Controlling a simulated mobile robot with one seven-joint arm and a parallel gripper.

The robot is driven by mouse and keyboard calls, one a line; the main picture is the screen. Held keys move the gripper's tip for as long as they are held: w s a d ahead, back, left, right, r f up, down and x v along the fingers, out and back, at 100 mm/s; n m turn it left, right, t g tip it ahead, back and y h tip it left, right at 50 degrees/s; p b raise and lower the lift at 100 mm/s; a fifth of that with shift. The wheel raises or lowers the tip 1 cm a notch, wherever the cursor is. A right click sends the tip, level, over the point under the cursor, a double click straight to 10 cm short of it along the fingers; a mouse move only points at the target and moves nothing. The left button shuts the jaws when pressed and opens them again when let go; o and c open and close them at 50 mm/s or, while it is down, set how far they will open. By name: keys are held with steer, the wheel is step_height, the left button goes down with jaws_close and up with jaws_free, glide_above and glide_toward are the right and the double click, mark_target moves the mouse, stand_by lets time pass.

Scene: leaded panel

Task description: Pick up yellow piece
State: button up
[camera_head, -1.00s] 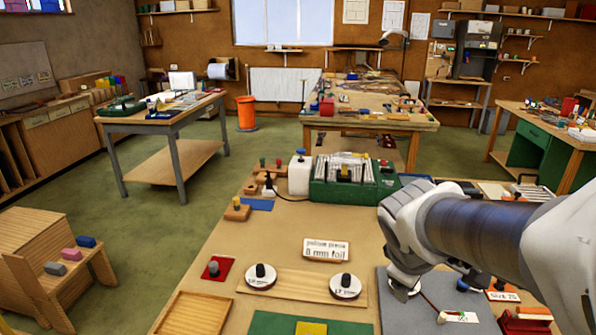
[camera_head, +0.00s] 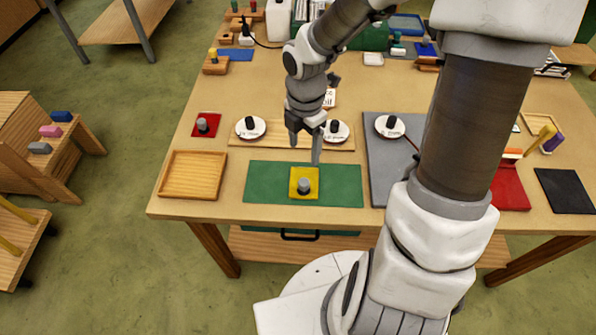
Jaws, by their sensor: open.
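The yellow piece (camera_head: 298,192) is a flat yellow square with a grey knob (camera_head: 304,184) standing on it. It lies on the green mat (camera_head: 340,185) near the table's front edge. My gripper (camera_head: 305,152) points down with its two fingers apart and nothing between them. In the picture its fingertips are just above the yellow piece, over the mat's back edge. They look apart from the knob, though their exact height is hard to tell.
A wooden tray (camera_head: 193,175) and a red square with a grey knob (camera_head: 206,125) lie to the left. Round white pieces with black knobs sit on a wooden board (camera_head: 290,143) behind. A grey mat (camera_head: 385,170) lies to the right. My arm hides part of the table's right side.

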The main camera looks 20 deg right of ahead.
steer(key=b, duration=0.2)
glide_above(304, 182)
steer(key=f, duration=1)
steer(key=shift+s+a, duration=0.15)
steer(key=shift+s, duration=0.05)
steer(key=shift+w+d+f+b, duration=0.15)
steer(key=shift+f+b, duration=0.1)
steer(key=shift+f, duration=1.15)
steer(key=shift+w+d+f+b, duration=0.1)
steer(key=shift+f+b, duration=0.1)
steer(key=shift+f, duration=1.2)
jaws_close()
